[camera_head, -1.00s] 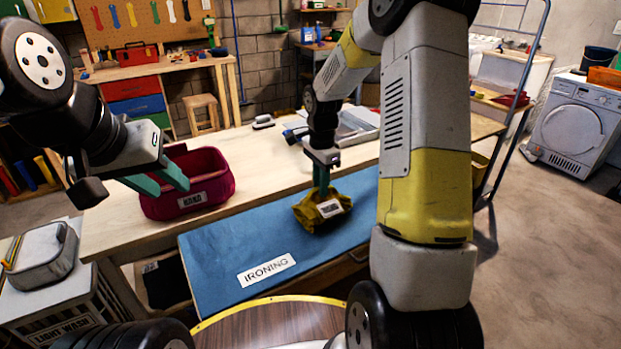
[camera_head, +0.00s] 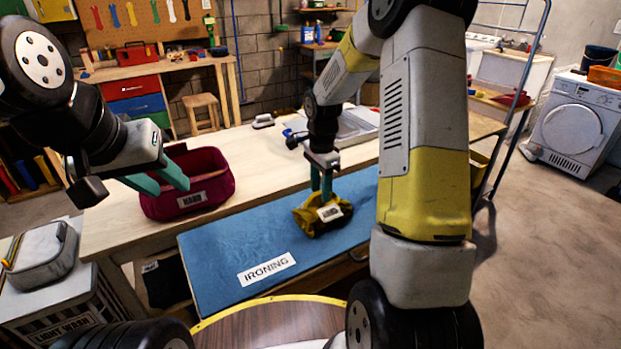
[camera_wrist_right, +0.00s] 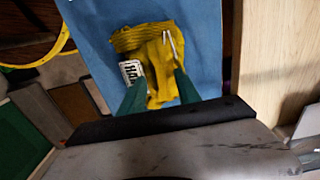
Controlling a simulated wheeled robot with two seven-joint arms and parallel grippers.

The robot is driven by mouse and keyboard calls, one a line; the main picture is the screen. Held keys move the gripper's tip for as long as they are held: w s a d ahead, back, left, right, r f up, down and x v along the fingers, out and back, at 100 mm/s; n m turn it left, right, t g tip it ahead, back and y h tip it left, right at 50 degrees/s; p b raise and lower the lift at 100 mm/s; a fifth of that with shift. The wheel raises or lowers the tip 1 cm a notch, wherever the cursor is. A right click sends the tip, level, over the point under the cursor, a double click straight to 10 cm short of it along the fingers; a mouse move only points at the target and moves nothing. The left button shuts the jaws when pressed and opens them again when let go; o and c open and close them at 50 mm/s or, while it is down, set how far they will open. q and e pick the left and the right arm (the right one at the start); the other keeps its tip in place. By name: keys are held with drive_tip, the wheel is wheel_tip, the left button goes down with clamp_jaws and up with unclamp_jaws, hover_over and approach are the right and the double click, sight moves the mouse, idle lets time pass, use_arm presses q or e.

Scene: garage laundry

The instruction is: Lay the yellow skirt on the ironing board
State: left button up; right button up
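The yellow skirt (camera_head: 309,220) lies bunched on the right part of the blue ironing board (camera_head: 215,260), with a white label facing up. My right gripper (camera_head: 321,193) is over the skirt with its fingers apart. In the right wrist view the skirt (camera_wrist_right: 150,45) lies on the blue board (camera_wrist_right: 95,15), beyond and between the two parted green fingertips (camera_wrist_right: 160,78). I cannot tell whether the fingers still touch the cloth. My left gripper (camera_head: 162,180) is open and empty, in front of the red bin in the picture.
The red bin (camera_head: 222,190) with a white label stands on the wooden table left of the board. A grey tray (camera_head: 355,125) and an iron-like object (camera_head: 263,121) are behind. A grey container (camera_head: 42,250) sits at the far left.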

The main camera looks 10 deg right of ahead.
wheel_tip(320, 180, up, 12)
drive_tip(key=f, duration=0.1)
drive_tip(key=s+r+n+t, duration=0.2)
drive_tip(key=s+r+n, duration=0.4)
drive_tip(key=s+r, duration=0.4)
drive_tip(key=s+a+r+n+t+y, duration=0.2)
drive_tip(key=s+n+t, duration=0.2)
drive_tip(key=s+n, duration=0.4)
drive_tip(key=s, duration=0.6)
drive_tip(key=shift+s+n, duration=0.15)
drive_tip(key=shift+n, duration=0.15)
drive_tip(key=shift+a, duration=0.1)
